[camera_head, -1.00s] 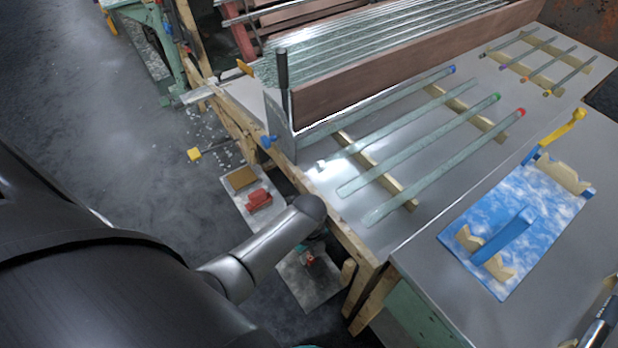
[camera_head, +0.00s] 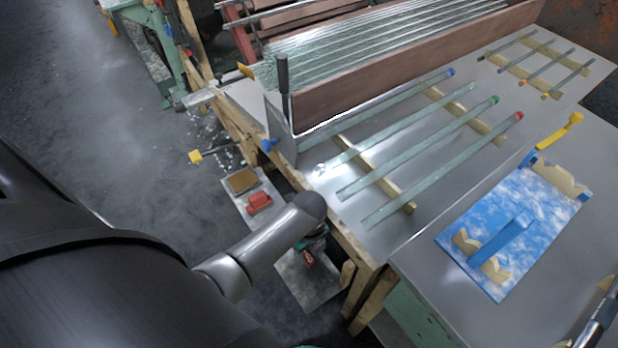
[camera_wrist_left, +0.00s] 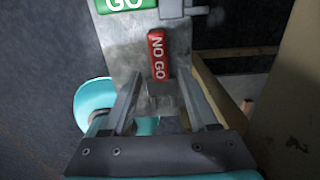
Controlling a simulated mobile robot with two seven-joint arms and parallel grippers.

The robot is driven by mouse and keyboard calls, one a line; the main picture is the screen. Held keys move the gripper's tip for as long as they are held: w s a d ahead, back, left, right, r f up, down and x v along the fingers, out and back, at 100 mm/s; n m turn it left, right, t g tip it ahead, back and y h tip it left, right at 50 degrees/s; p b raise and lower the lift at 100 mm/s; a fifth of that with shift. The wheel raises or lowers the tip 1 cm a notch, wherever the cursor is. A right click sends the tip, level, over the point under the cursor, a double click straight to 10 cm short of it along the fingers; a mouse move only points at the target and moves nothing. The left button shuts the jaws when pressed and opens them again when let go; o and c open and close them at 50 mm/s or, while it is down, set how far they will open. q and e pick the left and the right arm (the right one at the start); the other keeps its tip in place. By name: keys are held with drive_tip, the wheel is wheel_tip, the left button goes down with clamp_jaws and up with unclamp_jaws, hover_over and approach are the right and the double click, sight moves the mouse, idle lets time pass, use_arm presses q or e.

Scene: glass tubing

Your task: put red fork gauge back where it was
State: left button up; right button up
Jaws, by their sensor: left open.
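The red fork gauge (camera_wrist_left: 157,56), marked "NO GO", lies on a grey board (camera_wrist_left: 117,42) in the left wrist view. Grey metal shows below its red handle, partly hidden between my fingers. My left gripper (camera_wrist_left: 160,82) is open, with one finger on each side of the gauge's lower end; I cannot tell whether they touch it. In the head view, a red patch (camera_head: 308,259) shows below my left arm's end, beside the workbench edge; it is probably this gauge. My arm hides most of the gripper there. My right gripper is not clearly in view.
A green "GO" block (camera_wrist_left: 125,4) lies farther up the board. Wooden bench framing (camera_wrist_left: 225,100) stands close on the right. Another red block (camera_head: 259,202) sits on the low board. Glass tubes (camera_head: 430,150) lie on the bench above, beside a blue-and-white panel (camera_head: 527,215).

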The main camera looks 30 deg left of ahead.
sight(309, 258)
use_arm(q)
wheel_tip(309, 258, up, 10)
drive_tip(key=p, duration=0.4)
drive_tip(key=shift+f, duration=0.15)
use_arm(e)
drive_tip(key=shift+g, duration=0.3)
drive_tip(key=s+r, duration=0.1)
drive_tip(key=a+r, duration=0.1)
drive_tip(key=r, duration=0.1)
drive_tip(key=s+r, duration=0.1)
drive_tip(key=shift+s+a+r, duration=0.25)
drive_tip(key=shift+s+a, duration=0.05)
drive_tip(key=shift+a, duration=0.1)
drive_tip(key=shift+d, duration=0.1)
